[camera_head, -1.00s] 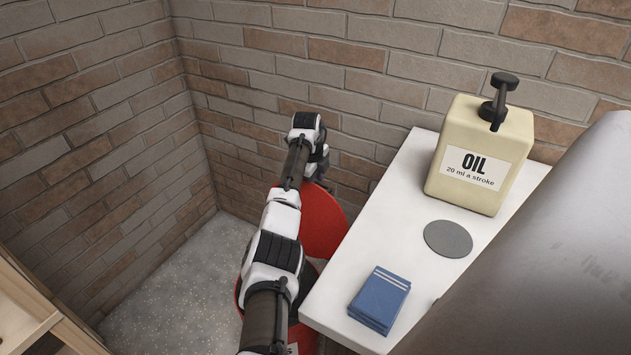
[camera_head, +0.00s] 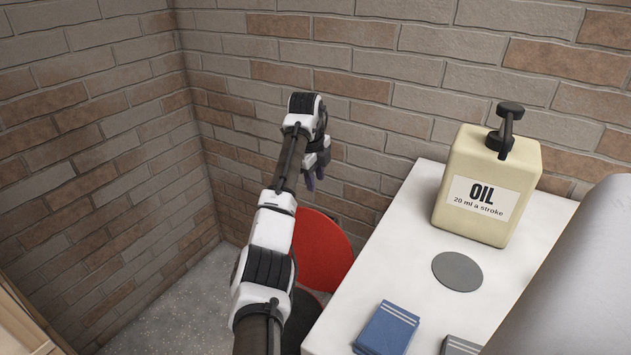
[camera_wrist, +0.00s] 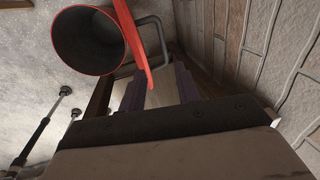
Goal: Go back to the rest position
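My gripper (camera_head: 315,178) hangs at the end of my outstretched arm, high over the red bin and left of the white shelf top, near the brick corner. In the wrist view my gripper (camera_wrist: 160,88) shows two dark purple fingers set apart with a gap between them. I see nothing held in the gap. My arm reaches away from me along the left side of the shelf.
A red bin (camera_wrist: 62,38) with a raised red lid (camera_head: 322,250) stands below my arm. The white shelf top (camera_head: 400,265) bears a cream oil dispenser (camera_head: 487,185), a grey disc (camera_head: 457,271) and blue cards (camera_head: 386,328). Brick walls close off the back and left.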

